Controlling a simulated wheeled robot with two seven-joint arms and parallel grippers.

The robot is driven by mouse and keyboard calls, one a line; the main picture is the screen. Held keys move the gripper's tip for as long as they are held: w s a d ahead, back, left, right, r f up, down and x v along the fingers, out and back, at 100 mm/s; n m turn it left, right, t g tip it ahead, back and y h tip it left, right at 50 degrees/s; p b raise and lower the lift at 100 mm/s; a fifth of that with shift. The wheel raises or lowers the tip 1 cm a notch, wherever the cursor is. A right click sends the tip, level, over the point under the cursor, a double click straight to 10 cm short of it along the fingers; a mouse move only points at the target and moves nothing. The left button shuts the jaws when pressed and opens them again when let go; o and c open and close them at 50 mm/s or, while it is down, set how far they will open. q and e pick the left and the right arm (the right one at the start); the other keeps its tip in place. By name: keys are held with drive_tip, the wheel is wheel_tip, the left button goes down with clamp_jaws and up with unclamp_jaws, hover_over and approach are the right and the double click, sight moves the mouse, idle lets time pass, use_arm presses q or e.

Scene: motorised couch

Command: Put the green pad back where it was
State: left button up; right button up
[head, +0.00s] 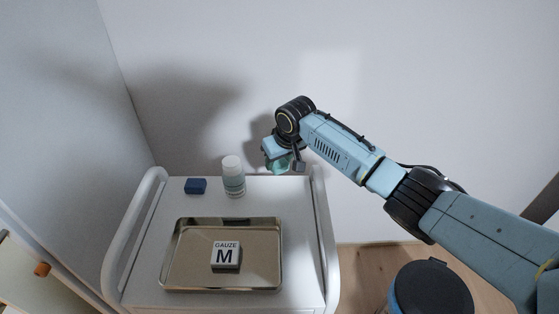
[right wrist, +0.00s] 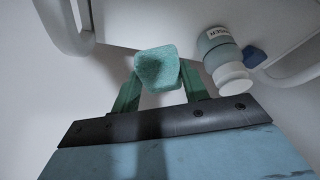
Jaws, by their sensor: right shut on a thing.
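The green pad (right wrist: 158,69) is a small soft teal block between the fingers of my right gripper (right wrist: 160,88) in the right wrist view. In the head view my right gripper (head: 284,162) is at the back right corner of the white cart top (head: 300,235), with the pad partly hidden below it. I cannot tell whether the pad touches the cart. My left gripper is not in view.
A white bottle (head: 233,177) and a dark blue block (head: 195,186) stand at the cart's back. White rails (head: 134,232) edge the cart. The cart's back right is bare.

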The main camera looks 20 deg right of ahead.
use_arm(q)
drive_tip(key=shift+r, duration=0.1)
